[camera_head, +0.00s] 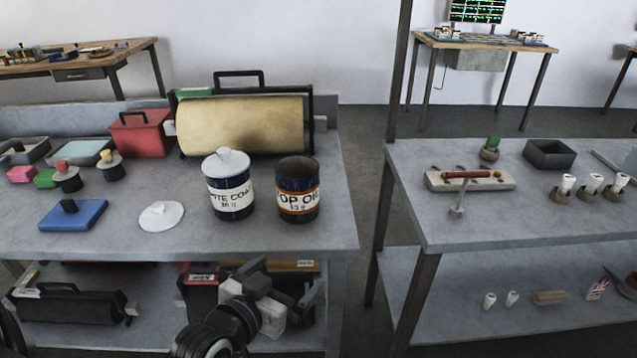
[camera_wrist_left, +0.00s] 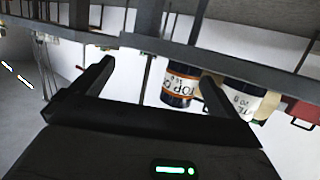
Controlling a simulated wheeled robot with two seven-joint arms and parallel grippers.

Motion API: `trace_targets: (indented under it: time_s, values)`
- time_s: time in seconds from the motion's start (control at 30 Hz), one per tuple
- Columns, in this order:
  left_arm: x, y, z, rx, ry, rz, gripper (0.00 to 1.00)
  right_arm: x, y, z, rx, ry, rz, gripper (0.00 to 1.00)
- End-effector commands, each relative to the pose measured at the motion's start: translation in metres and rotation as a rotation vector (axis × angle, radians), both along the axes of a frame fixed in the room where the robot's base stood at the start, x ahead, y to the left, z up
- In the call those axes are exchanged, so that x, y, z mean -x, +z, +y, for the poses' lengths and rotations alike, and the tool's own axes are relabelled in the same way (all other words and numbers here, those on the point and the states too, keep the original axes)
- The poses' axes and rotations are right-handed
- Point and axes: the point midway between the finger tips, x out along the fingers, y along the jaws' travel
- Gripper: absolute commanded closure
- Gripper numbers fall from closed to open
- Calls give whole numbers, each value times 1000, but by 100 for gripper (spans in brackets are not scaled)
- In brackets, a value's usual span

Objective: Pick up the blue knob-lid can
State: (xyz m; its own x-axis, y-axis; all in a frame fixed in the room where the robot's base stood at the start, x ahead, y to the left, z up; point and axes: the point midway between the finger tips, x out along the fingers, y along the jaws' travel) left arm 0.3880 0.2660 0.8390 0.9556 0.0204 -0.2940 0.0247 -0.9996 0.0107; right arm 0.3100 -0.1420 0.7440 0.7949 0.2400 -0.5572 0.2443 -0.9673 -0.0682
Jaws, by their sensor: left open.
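The blue knob-lid can (camera_head: 230,193) stands upright on the grey bench. It has a white lid with a knob and a white label reading partly "TE COAT". It also shows in the left wrist view (camera_wrist_left: 240,98), partly behind a finger. A second dark blue can (camera_head: 297,196), labelled "TOP OIL" with orange bands, stands right of it; its top looks dark brown, and it shows in the left wrist view (camera_wrist_left: 178,86). My left gripper (camera_head: 284,286) is open and empty, in front of and below the bench top's front edge. My right gripper is not in view.
A loose white knobbed lid (camera_head: 161,217) and a blue block (camera_head: 73,215) lie left of the cans. A tan roll in a black frame (camera_head: 242,126) stands close behind. The lower shelf holds a black case (camera_head: 68,306). A second bench (camera_head: 520,217) stands right, across a gap.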

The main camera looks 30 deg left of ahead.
Motion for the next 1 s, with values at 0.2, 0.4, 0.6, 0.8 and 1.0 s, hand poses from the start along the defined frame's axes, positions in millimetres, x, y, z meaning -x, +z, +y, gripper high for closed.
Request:
trace_targets:
  time_s: [0.2,0.4,0.6,0.8,1.0]
  values:
    - [-22,53,60,-22,134,-145,0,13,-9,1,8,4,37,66]
    - [-61,49,67,-23,135,-150,0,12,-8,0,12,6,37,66]
    - [-100,41,73,-23,134,-146,0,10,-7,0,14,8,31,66]
    - [-117,38,75,-24,133,-146,0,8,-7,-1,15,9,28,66]
    - [-138,37,77,-21,133,-146,0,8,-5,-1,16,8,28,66]
